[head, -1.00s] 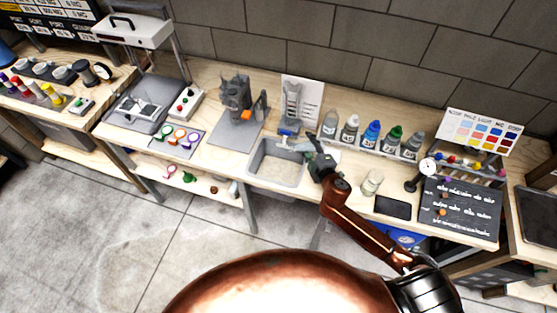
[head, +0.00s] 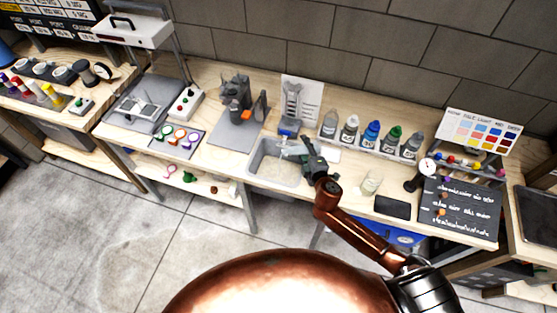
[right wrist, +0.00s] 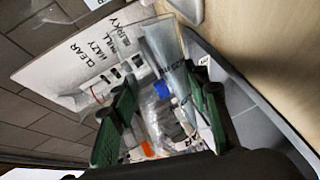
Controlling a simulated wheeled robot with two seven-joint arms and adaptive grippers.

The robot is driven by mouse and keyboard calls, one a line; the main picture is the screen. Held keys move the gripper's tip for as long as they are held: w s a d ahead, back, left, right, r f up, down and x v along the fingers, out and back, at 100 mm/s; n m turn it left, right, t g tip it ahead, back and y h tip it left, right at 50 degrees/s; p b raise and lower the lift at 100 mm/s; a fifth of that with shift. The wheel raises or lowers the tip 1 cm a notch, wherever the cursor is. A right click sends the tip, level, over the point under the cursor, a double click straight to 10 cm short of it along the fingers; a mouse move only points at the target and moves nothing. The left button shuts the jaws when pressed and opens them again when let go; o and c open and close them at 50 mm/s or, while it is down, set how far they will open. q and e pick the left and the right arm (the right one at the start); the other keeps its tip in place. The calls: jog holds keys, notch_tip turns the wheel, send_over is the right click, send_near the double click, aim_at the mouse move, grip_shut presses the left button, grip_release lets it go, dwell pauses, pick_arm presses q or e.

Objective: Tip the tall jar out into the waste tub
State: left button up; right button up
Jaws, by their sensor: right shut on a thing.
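The waste tub (head: 253,158) is a grey open box set in the bench, with pale matter on its floor. My right gripper (head: 306,153) is at the tub's right back edge, shut on the tall jar (head: 288,147). The jar is clear and seems to lie nearly sideways, its far end pointing left over the tub. In the right wrist view, the clear jar (right wrist: 157,112) shows between the green fingers of the right gripper (right wrist: 163,112); its contents cannot be made out. The tub's grey wall (right wrist: 255,105) is at the right there. My left gripper is not in view.
A grey stand with a printed card (head: 301,98) is behind the tub. Several capped bottles (head: 372,133) stand in a row to the right. A small glass jar (head: 371,183) and a dark pad (head: 392,207) lie nearer the front. A grey machine (head: 236,103) stands left.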

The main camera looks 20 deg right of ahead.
aim_at(294, 143)
jog(key=shift+a, duration=0.1)
jog(key=shift+r+p, duration=0.15)
jog(key=shift+p, duration=0.15)
jog(key=shift+a+r+n+h+p, duration=0.15)
jog(key=shift+r+n+h+p, duration=0.3)
jog(key=shift+n+p, duration=0.4)
dwell(0.8)
jog(key=shift+a+f+n+h+p, duration=0.1)
jog(key=shift+a+n+h+p, duration=0.2)
jog(key=shift+n+p, duration=0.35)
dwell(1.0)
jog(key=shift+w+a+r+n+h+p, duration=0.1)
jog(key=shift+a+r+n+h+p, duration=0.75)
jog(key=shift+p, duration=1)
dwell(0.8)
jog(key=shift+a+r+n+p, duration=0.6)
jog(key=shift+n+p, duration=0.3)
jog(key=shift+n, duration=0.15)
dwell(0.6)
